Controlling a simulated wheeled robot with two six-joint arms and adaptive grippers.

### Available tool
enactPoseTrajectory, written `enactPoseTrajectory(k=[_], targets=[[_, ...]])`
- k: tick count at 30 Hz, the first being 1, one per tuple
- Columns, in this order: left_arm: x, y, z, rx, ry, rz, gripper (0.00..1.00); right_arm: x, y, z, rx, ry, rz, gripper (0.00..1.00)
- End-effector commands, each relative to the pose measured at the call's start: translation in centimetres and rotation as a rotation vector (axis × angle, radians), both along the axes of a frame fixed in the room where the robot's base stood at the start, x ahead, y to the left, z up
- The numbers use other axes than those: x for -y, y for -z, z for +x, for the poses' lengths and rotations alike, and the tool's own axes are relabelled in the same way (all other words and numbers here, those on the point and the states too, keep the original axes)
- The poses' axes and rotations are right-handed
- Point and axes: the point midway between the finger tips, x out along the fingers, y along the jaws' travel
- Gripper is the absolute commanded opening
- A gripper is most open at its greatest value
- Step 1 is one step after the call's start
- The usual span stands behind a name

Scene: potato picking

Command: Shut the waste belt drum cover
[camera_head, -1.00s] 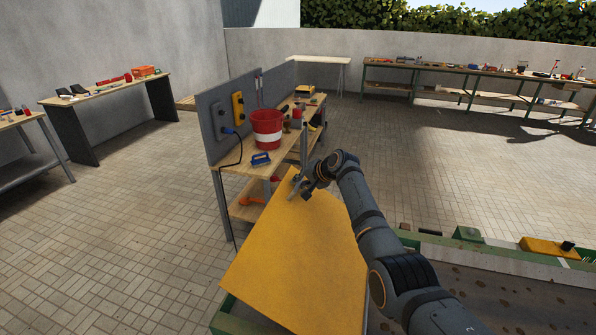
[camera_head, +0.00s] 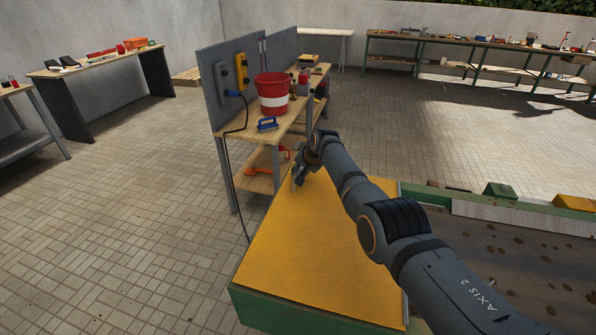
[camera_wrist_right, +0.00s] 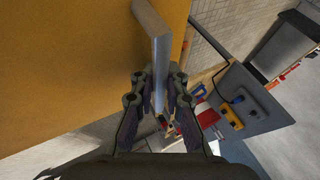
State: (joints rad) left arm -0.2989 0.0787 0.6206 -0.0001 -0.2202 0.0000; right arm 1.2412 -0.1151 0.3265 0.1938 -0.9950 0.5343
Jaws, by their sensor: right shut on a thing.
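The waste belt drum cover is a large yellow panel (camera_head: 310,250) in the head view, lying low and nearly flat over the end of the green belt frame (camera_head: 290,312). Whether it touches the frame all round I cannot tell. My right gripper (camera_head: 299,178) is at the cover's far edge. In the right wrist view the right gripper (camera_wrist_right: 159,78) is shut on the cover's grey bar handle (camera_wrist_right: 152,28), which stands out from the yellow panel (camera_wrist_right: 70,60). My left gripper is not in view.
Just beyond the cover stands a wooden workbench (camera_head: 240,147) with a red and white bucket (camera_head: 272,93), a blue-handled tool (camera_head: 267,124) and a cable. The soil-strewn belt (camera_head: 500,255) lies to the right.

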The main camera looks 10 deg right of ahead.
Motion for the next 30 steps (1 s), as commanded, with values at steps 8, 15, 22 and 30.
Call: enactPoseTrajectory(k=[8,15,22,30], targets=[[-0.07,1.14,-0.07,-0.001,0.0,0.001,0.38,0.03,1.14,0.01,0.002,-0.001,0.002,0.0],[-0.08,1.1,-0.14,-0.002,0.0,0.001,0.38,0.08,1.17,-0.02,0.001,-0.001,0.002,0.0],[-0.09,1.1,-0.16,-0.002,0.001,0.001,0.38,0.1,1.21,-0.04,0.0,0.0,0.001,0.29],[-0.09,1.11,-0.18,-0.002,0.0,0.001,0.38,0.14,1.27,-0.07,-0.001,0.0,0.001,0.35]])
